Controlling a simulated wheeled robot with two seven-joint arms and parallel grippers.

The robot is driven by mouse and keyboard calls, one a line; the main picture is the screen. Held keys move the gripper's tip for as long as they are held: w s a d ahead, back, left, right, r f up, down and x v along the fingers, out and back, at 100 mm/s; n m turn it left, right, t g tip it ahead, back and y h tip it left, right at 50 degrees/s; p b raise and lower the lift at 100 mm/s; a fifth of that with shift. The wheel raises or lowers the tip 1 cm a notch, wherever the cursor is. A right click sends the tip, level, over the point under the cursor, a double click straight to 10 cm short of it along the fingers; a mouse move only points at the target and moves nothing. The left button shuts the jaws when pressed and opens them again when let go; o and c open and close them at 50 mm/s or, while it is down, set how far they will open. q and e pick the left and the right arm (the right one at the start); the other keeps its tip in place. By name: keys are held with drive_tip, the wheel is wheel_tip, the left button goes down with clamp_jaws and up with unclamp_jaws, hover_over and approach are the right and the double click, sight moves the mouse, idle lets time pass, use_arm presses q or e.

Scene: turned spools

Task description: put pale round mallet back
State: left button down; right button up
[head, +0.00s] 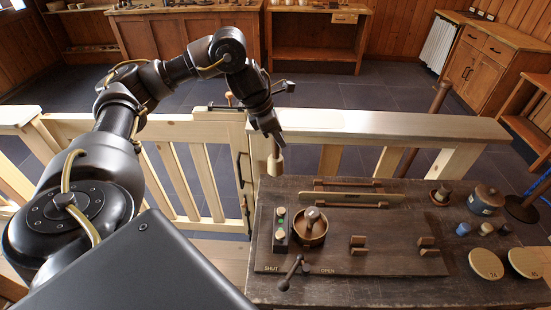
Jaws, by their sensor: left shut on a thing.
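The pale round mallet (275,162) hangs below my left gripper (272,137), with its pale head downward. My left gripper is shut on it, and the fingers hide its upper part. The mallet is at the far left corner of the dark workbench (400,284), beside the pale wooden rail (390,126). I cannot tell whether its head touches anything. My right gripper is not in view.
On the bench are a board with a lever (293,272) marked SHUT and OPEN, a button box (281,230), a round brown bowl (308,228), wooden blocks (358,245), a lidded pot (486,199) and pale numbered discs (486,263). A gate (195,180) stands left.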

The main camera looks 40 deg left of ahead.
sight(279, 162)
use_arm(q)
wheel_tip(279, 162, down, 5)
drive_tip(key=shift+d+r+b, duration=0.1)
drive_tip(key=shift+b, duration=0.65)
drive_tip(key=shift+f, duration=0.45)
drive_tip(key=shift+w+f, duration=0.15)
wheel_tip(279, 162, down, 4)
drive_tip(key=shift+r+b, duration=0.1)
drive_tip(key=shift+b, duration=0.45)
drive_tip(key=shift+f, duration=0.2)
drive_tip(key=shift+r, duration=0.1)
drive_tip(key=c, duration=1.3)
unclamp_jaws()
drive_tip(key=shift+f, duration=0.2)
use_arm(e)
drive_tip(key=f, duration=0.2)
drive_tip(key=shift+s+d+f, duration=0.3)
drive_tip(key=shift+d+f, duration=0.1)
